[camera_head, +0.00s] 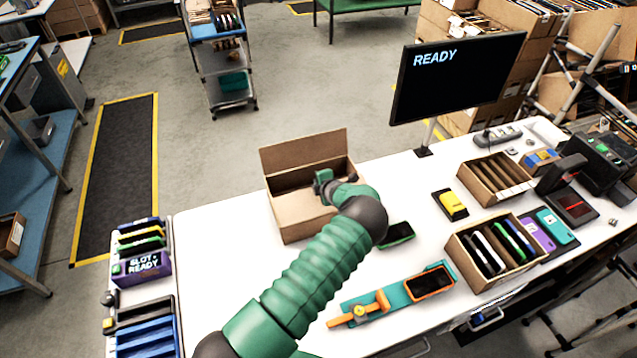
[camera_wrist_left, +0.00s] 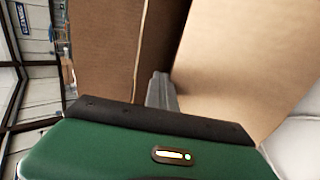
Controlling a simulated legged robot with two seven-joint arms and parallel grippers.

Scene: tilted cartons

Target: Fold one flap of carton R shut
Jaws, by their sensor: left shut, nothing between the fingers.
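An open brown carton (camera_head: 300,214), the only one with a raised flap in view, stands on the white table; no label shows on it. Its back flap (camera_head: 303,150) stands up and leans back. My left arm reaches over its front right part and hides that corner. My left gripper (camera_head: 322,182) is at the carton's opening, shut and empty. In the left wrist view the shut fingers (camera_wrist_left: 160,90) are close to cardboard panels (camera_wrist_left: 230,60); I cannot tell whether they touch. My right gripper is not in view.
A dark phone (camera_head: 398,233) lies right of the carton. A teal fixture with an orange clamp (camera_head: 372,308) lies nearer the front. A monitor (camera_head: 455,78) stands at the back. Two smaller cartons (camera_head: 468,262) (camera_head: 478,192) are at right. Slotted racks (camera_head: 145,335) line the left edge.

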